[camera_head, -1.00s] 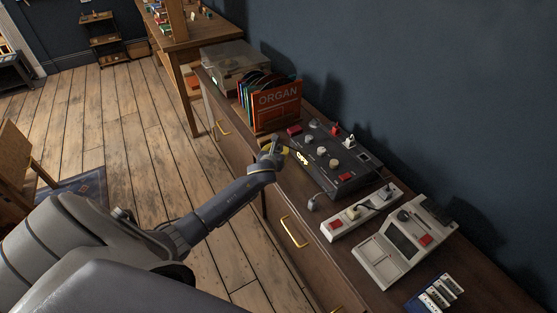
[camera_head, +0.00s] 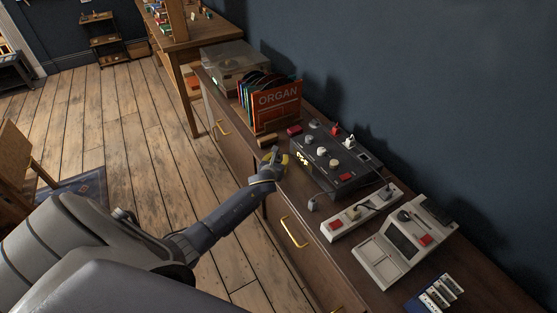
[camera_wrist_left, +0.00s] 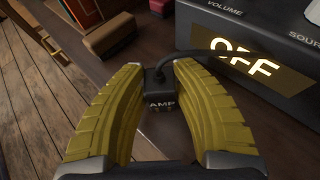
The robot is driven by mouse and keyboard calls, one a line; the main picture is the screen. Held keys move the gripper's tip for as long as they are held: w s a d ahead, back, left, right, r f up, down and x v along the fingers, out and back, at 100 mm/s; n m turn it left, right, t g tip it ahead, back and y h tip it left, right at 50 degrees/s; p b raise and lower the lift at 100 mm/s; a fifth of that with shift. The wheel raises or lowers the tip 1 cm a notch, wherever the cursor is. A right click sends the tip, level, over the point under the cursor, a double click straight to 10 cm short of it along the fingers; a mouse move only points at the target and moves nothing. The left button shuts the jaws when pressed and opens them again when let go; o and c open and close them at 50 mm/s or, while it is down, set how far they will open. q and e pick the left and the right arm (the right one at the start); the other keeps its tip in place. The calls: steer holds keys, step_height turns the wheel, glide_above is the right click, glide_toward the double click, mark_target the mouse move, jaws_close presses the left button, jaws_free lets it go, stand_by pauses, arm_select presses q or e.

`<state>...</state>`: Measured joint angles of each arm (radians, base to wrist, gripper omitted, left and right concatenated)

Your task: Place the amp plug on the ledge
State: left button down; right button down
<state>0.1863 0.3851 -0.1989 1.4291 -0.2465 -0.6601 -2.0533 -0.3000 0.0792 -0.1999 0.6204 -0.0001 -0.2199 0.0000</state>
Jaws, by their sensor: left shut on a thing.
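The amp plug (camera_wrist_left: 160,104) is a small black block marked "AMP" with a black cable. In the left wrist view it sits between the yellow fingertips of my left gripper (camera_wrist_left: 162,88), which is shut on it. In the head view my left gripper (camera_head: 275,158) is over the front part of the dark wooden sideboard top (camera_head: 300,207), beside the black console (camera_head: 334,160); the plug is too small to make out there. I cannot tell whether the plug touches the top, or which surface is the ledge. My right gripper is not in view.
The console shows a lit "OFF" sign (camera_wrist_left: 252,62) close to the right finger. A brown block (camera_wrist_left: 110,36) lies ahead. Records marked "ORGAN" (camera_head: 276,105) stand behind. A white power strip (camera_head: 361,212) and a grey device (camera_head: 405,242) lie to the right.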

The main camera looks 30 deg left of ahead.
arm_select(q)
steer(key=c, duration=1.1)
jaws_free()
steer(key=shift+f, duration=0.1)
steer(key=shift+r, duration=0.2)
steer(key=v, duration=1.2)
